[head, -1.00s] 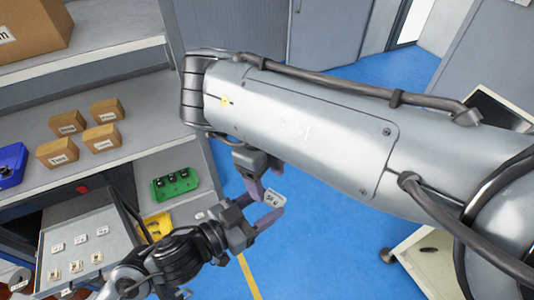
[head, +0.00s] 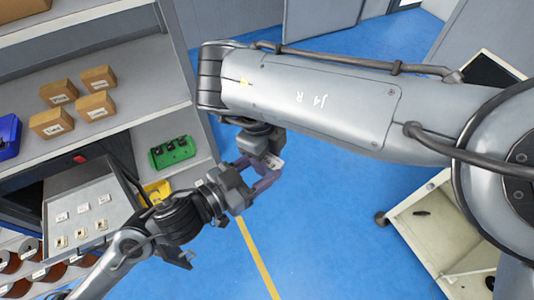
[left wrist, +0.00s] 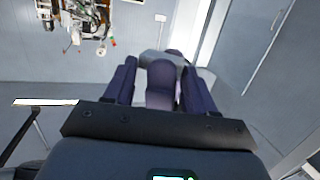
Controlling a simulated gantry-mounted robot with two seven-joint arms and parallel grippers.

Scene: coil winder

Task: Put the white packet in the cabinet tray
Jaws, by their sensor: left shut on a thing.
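The white packet (head: 276,163) shows as a small pale patch at the fingertips of my left gripper (head: 258,173). My left gripper is shut on it, above the blue floor. My right gripper (head: 265,150) is right against it from above, and its fingers are mostly hidden. In the left wrist view, a purple finger of my right gripper (left wrist: 160,87) sits between the two left fingers; the packet cannot be made out there. The grey cabinet tray (head: 118,214) is pulled out at the lower left, with several small white and beige pieces in it.
A shelf (head: 140,105) left of the grippers holds several brown boxes (head: 97,78) and a blue bin (head: 8,135). A green holder (head: 172,152) and a yellow item (head: 157,192) lie near the tray. A cream cart (head: 440,225) stands at the right. Open floor lies between.

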